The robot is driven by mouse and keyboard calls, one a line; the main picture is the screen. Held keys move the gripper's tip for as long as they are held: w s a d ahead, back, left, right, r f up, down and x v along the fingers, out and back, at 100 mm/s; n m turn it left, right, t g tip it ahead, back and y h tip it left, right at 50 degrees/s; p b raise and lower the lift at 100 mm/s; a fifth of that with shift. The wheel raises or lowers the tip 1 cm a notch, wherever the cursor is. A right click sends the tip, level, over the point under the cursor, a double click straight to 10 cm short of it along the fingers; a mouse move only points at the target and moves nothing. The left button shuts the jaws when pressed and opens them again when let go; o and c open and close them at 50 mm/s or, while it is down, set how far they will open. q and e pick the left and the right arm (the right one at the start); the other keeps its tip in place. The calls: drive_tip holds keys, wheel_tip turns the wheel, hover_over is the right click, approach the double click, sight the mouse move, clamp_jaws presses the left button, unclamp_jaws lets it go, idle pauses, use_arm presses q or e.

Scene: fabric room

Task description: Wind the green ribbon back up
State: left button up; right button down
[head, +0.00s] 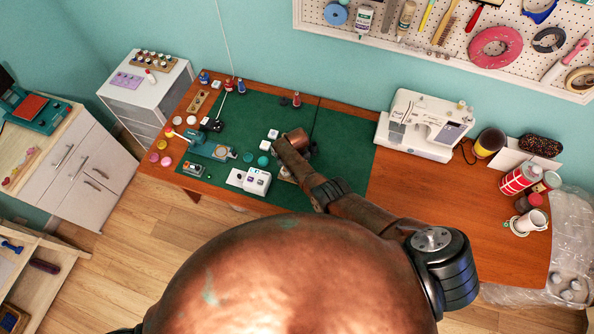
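Two small green round pieces (263,161) lie close together on the dark green mat (340,145), left of my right arm; I cannot tell whether either is the ribbon roll. No unrolled green ribbon can be made out against the mat. My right arm reaches in from the lower right, and its gripper end (293,147) is over the middle of the mat, right of the green pieces. Its fingers are too small and covered to read, and part of the mat under it is hidden. My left gripper is not in view.
A white device (257,181) and a teal machine (210,147) stand on the mat's left half. A sewing machine (425,125) stands right of the mat. Cans and a mug (527,222) crowd the table's right end. The wooden tabletop (425,195) before the sewing machine is clear.

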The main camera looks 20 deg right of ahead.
drive_tip(key=shift+w, duration=0.1)
idle(0.4)
drive_tip(key=c, duration=1.8)
unclamp_jaws()
drive_tip(key=shift+r, duration=0.1)
drive_tip(key=shift+a+r, duration=0.1)
drive_tip(key=shift+r, duration=0.35)
wheel_tip(320, 180, up, 11)
